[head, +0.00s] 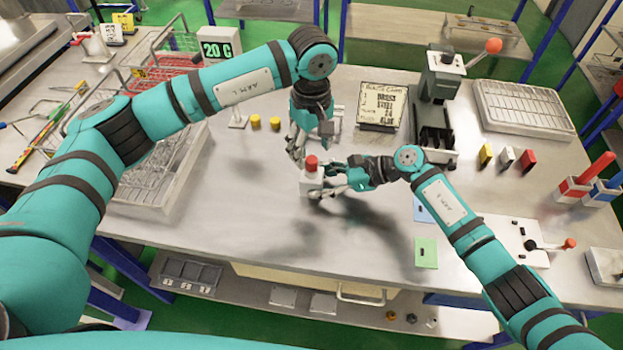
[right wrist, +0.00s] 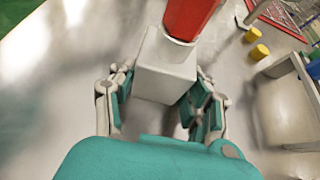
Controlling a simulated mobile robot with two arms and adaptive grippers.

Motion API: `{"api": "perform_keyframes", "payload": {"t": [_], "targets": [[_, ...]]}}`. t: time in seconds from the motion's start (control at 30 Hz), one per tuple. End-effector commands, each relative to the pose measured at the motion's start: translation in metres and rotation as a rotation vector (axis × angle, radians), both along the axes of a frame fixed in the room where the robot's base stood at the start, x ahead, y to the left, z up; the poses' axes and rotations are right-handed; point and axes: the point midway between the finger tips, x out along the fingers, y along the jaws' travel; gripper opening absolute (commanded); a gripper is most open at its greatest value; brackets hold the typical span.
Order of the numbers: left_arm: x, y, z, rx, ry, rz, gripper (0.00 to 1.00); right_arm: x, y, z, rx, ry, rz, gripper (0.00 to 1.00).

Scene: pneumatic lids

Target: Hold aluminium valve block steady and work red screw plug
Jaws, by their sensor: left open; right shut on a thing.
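The aluminium valve block (head: 312,181) is a small pale block on the middle of the workbench. The red screw plug (head: 311,162) stands upright out of its top. In the right wrist view the block (right wrist: 164,68) sits between the fingers, with the plug (right wrist: 190,16) above it, cut off by the frame edge. My right gripper (head: 326,183) is shut on the block from the right; it also shows in the right wrist view (right wrist: 163,88). My left gripper (head: 297,149) points down, open and empty, just above and slightly left of the plug. Its fingertips look apart from the plug.
Two yellow cylinders (head: 265,122) stand behind and left. A wire rack (head: 165,165) is at left. A grey press (head: 437,100) and a lettered sign (head: 381,107) stand behind right. A green card (head: 426,252) lies front right. The bench front left of the block is clear.

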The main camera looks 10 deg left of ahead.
Motion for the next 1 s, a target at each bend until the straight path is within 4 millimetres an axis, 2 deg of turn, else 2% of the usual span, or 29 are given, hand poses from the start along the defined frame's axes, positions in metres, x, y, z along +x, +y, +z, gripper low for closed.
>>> {"api": "perform_keyframes", "payload": {"t": [0.03,0.3,0.37,0.47,0.8,1.0], "targets": [[0.000,0.000,-0.001,0.000,0.000,0.000,0.58,-0.004,-0.002,-0.008,-0.012,0.009,0.004,0.20],[0.000,0.000,-0.001,0.000,0.000,0.000,0.58,-0.004,-0.002,-0.009,-0.014,0.011,0.005,0.21],[0.000,0.000,0.000,-0.001,0.000,0.004,0.50,-0.004,-0.002,-0.009,-0.014,0.011,0.005,0.21],[0.000,0.003,0.002,-0.018,0.003,0.058,0.50,-0.005,-0.002,-0.009,-0.015,0.011,0.005,0.21],[0.000,0.023,0.034,-0.188,0.061,0.611,0.50,-0.005,-0.002,-0.010,-0.016,0.011,0.006,0.21],[-0.001,0.029,0.044,-0.235,0.093,0.787,0.50,-0.005,-0.002,-0.010,-0.015,0.012,0.007,0.21]]}}
